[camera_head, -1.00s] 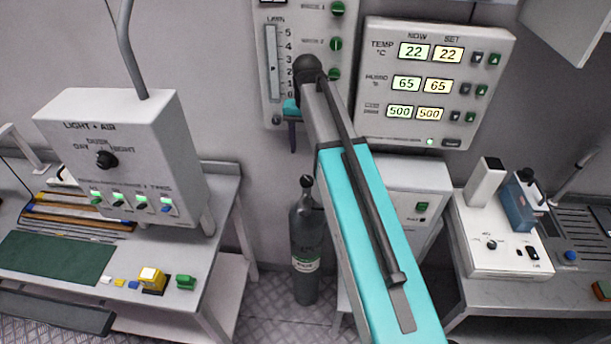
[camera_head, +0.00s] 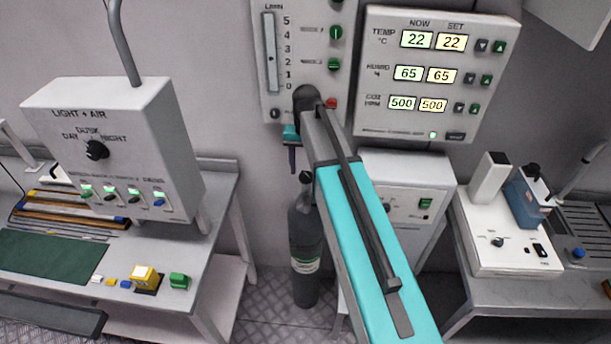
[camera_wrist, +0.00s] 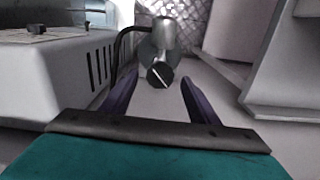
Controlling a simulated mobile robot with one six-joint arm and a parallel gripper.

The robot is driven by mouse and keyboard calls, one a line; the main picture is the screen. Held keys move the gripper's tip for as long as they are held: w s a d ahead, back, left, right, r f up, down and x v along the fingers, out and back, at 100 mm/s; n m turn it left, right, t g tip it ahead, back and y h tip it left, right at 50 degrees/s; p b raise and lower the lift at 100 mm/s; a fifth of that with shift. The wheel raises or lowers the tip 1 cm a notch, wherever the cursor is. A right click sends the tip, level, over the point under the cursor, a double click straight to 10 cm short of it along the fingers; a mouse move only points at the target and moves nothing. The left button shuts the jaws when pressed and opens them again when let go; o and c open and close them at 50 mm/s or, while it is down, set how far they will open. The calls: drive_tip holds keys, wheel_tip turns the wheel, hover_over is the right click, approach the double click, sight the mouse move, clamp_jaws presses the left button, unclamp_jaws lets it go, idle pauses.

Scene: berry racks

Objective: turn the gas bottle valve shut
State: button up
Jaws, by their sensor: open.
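The dark grey gas bottle (camera_head: 306,250) stands upright on the floor against the back wall, between the left bench and the white cabinet. Its round black valve knob (camera_wrist: 160,75) with a white line mark shows in the wrist view, just beyond and between my fingertips. The line runs diagonally. The knob is a small dark shape in the head view (camera_head: 305,177). My gripper (camera_wrist: 155,88) is open, with one dark finger on each side below the knob. In the head view my gripper (camera_head: 292,165) is just above the bottle's top. I cannot tell any contact.
A white cabinet (camera_head: 415,175) stands close right of the bottle. The left bench (camera_head: 225,200) carries the light and air box (camera_head: 110,140). A gas panel (camera_head: 270,100) and a display panel (camera_head: 440,70) hang above. A dark hose (camera_wrist: 122,40) runs from the valve.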

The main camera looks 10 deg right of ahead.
drive_tip(key=shift+f+b, duration=0.35)
drive_tip(key=shift+f, duration=0.6)
drive_tip(key=c, duration=1)
drive_tip(key=shift+c, duration=0.2)
drive_tip(key=shift+n, duration=0.4)
drive_tip(key=n, duration=0.3)
drive_tip(key=shift+b, duration=0.35)
drive_tip(key=n, duration=0.5)
drive_tip(key=shift+n, duration=0.4)
